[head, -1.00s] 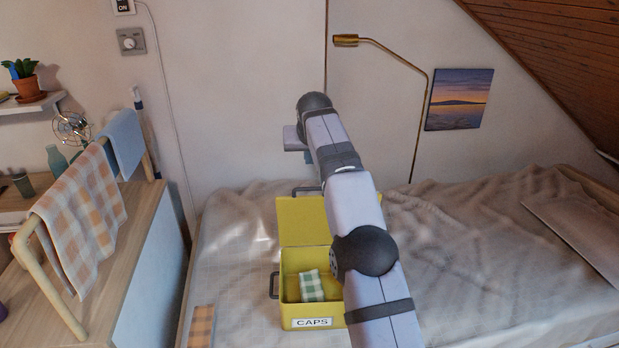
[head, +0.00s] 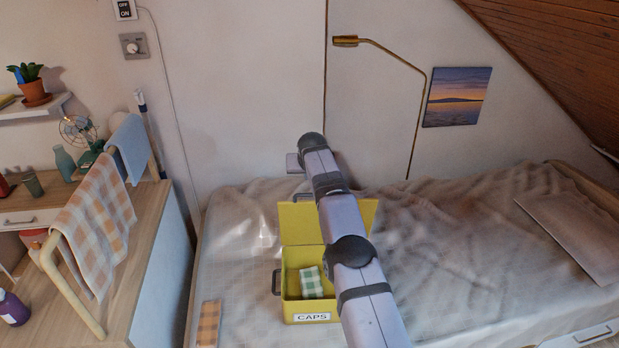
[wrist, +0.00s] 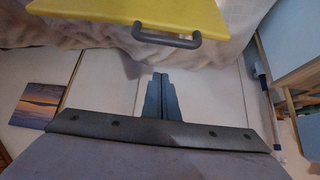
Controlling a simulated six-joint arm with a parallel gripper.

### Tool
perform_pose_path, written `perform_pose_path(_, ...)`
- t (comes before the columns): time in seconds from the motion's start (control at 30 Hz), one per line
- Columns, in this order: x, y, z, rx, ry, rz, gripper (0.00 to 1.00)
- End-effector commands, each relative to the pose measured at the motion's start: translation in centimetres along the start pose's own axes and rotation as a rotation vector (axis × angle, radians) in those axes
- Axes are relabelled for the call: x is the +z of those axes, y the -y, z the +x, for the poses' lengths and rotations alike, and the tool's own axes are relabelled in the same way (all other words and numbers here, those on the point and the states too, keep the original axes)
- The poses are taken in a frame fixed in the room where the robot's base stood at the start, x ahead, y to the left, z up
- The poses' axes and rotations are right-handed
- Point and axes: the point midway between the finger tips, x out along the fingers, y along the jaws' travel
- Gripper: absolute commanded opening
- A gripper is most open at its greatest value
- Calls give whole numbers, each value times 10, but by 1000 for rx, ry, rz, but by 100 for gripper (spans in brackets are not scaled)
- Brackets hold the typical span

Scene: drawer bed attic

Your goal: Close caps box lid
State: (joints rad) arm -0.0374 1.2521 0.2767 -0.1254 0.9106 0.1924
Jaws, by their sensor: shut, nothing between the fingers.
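The yellow caps box (head: 290,310) stands on the bed with a white CAPS label on its front. Its lid (head: 295,222) is open and tilted up at the back. A green checked cloth (head: 311,282) lies inside the box. In the wrist view, the lid (wrist: 190,14) shows at the top with its grey handle (wrist: 165,38). My gripper (wrist: 158,80) is shut and empty, apart from the lid and handle in that picture. In the head view my gripper is mostly hidden behind my arm, beyond the box near the wall.
The bed (head: 450,260) has free room to the right of the box. A brass wall lamp (head: 390,52) hangs behind. A wooden rail with a checked towel (head: 95,210) stands at left.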

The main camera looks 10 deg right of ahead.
Motion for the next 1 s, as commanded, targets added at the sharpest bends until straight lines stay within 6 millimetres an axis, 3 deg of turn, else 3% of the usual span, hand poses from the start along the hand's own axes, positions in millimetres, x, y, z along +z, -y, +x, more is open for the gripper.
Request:
perform_pose_path(0.23, -2, -1, 7, 0, 3, 0, 0)
perform_pose_path(0.33, 7, 0, 15, 0, -2, 0, 0)
perform_pose_path(1.0, 28, 0, 1, 0, 1, 0, 0)
